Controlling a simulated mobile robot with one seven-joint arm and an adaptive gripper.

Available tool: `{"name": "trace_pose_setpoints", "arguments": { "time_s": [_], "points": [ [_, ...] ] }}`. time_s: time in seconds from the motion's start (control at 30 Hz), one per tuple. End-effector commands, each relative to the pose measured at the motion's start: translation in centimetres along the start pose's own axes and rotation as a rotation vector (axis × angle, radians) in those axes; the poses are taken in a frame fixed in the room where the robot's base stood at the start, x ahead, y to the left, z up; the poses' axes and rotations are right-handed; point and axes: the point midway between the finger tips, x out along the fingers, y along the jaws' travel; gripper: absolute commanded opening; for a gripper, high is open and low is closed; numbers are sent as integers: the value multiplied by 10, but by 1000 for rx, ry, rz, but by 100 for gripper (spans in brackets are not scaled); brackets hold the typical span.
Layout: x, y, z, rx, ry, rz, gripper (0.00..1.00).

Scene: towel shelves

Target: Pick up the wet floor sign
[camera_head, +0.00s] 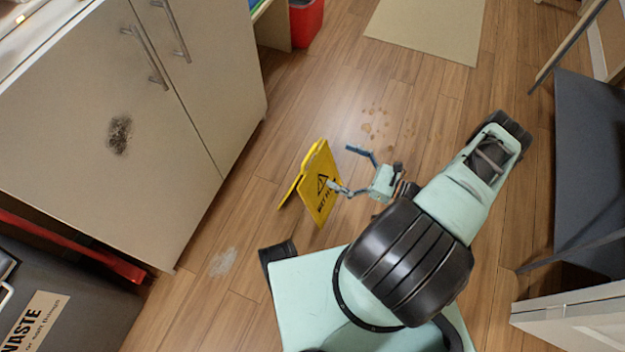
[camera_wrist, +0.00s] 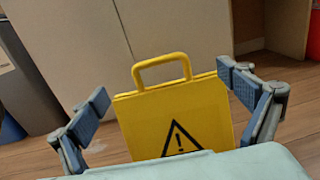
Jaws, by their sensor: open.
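The yellow wet floor sign (camera_head: 321,184) stands on the wooden floor like a tent, with a black warning triangle on its face. In the wrist view the sign (camera_wrist: 155,110) fills the middle, its loop handle at the top; its lower part is hidden by my gripper's body. My gripper (camera_head: 341,168) is open beside the sign's printed face. In the wrist view one finger of my gripper (camera_wrist: 165,88) is at the left of the sign and the other at the right. I cannot tell whether the right finger touches it.
A beige cabinet (camera_head: 190,80) stands left of the sign. Small brown spots (camera_head: 372,126) lie on the floor beyond my gripper. A red bin (camera_head: 306,22) and a beige mat (camera_head: 428,28) are at the back. A dark grey panel (camera_head: 590,160) is at the right. Floor around the sign is clear.

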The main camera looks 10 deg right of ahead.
Motion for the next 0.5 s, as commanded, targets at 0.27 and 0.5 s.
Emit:
{"name": "trace_pose_setpoints", "arguments": {
  "time_s": [0.27,0.5],
  "points": [
    [42,1,-1,-1,1,4,95],
    [62,3,-4,0,1,5,95]
  ]
}}
